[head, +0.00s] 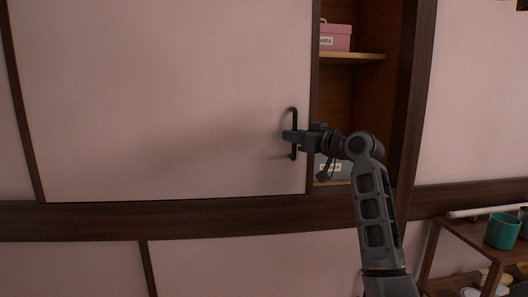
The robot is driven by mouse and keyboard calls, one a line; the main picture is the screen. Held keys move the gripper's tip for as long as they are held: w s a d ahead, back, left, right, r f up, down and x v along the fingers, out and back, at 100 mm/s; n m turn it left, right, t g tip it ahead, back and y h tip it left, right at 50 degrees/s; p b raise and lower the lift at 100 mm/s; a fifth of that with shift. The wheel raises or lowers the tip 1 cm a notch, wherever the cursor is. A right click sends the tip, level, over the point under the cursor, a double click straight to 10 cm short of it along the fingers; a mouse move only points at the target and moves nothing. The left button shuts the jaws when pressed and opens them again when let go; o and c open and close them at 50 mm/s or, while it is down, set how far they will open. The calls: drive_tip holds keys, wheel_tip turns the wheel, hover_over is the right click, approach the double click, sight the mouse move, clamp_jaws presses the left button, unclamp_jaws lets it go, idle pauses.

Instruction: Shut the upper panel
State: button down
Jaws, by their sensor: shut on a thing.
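The upper panel (160,90) is a large pale sliding panel with a dark frame. Its right edge stands left of an open gap that shows wooden shelves inside. A black vertical handle (293,113) is fixed near the panel's right edge. My gripper (291,136) is at the handle's middle and shut on it, reaching in from the right. The gripper hides the middle of the handle, and my arm covers part of the opening's lower right.
In the opening are a pink labelled box (336,38) on a shelf (350,58) and a grey labelled box (336,172) below. A dark post (415,90) bounds the opening on the right. At lower right, a wooden rack (455,230) holds a teal pot (502,231).

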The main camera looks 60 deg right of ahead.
drive_tip(key=s+d+b, duration=0.2)
drive_tip(key=s+d, duration=0.7)
drive_tip(key=s, duration=0.2)
drive_tip(key=s+d+b, duration=0.3)
drive_tip(key=s+d, duration=0.6)
drive_tip(key=s, duration=0.3)
drive_tip(key=shift+s+d, duration=0.2)
drive_tip(key=shift+s, duration=0.1)
drive_tip(key=c, duration=1.3)
unclamp_jaws()
drive_tip(key=shift+s+d, duration=0.1)
drive_tip(key=shift+o, duration=0.5)
drive_tip(key=v, duration=0.7)
drive_tip(key=shift+s+a+b, duration=0.2)
drive_tip(key=shift+s+b, duration=0.1)
drive_tip(key=shift+b, duration=0.15)
